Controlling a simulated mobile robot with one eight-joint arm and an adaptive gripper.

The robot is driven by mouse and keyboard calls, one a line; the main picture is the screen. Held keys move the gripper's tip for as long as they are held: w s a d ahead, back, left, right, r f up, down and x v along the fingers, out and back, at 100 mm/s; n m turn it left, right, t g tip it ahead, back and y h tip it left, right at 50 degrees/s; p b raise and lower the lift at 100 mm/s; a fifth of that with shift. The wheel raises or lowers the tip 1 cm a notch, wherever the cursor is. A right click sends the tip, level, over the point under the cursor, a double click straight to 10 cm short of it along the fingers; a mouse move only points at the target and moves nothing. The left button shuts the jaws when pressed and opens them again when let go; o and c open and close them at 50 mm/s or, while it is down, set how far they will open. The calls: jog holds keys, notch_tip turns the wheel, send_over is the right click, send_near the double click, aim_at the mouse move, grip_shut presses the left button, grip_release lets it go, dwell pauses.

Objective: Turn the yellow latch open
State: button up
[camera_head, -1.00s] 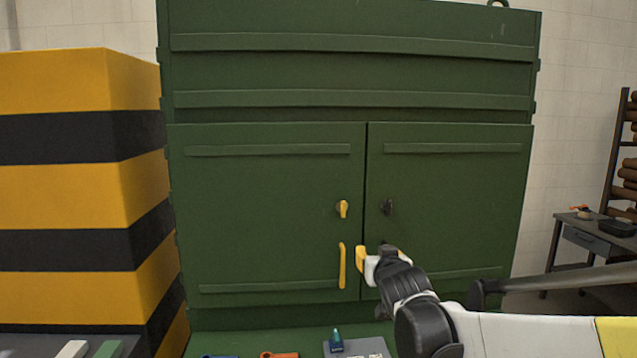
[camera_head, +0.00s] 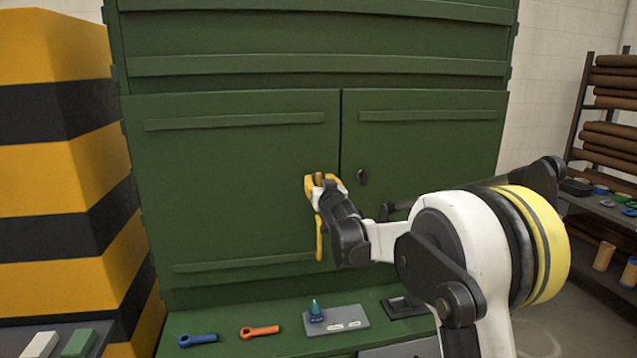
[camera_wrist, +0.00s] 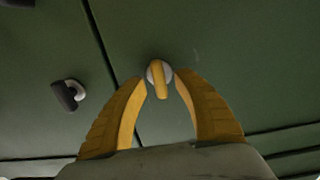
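The yellow latch (camera_wrist: 159,82) sits on a round grey base on the green cabinet's left door. In the wrist view its lever runs from the base down the picture, between my fingers. My gripper (camera_wrist: 161,82) has its yellow fingers apart, one tip on either side of the latch; I cannot tell whether they touch it. In the head view my gripper (camera_head: 318,181) is up at the left door and hides the latch. Both cabinet doors (camera_head: 230,190) are shut.
A dark latch (camera_head: 362,177) is on the right door; the wrist view shows it too (camera_wrist: 68,95). A blue tool (camera_head: 198,340), an orange tool (camera_head: 260,332) and a grey plate (camera_head: 338,321) lie on the ledge below.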

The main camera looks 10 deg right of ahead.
jog(key=shift+w, duration=0.45)
grip_shut()
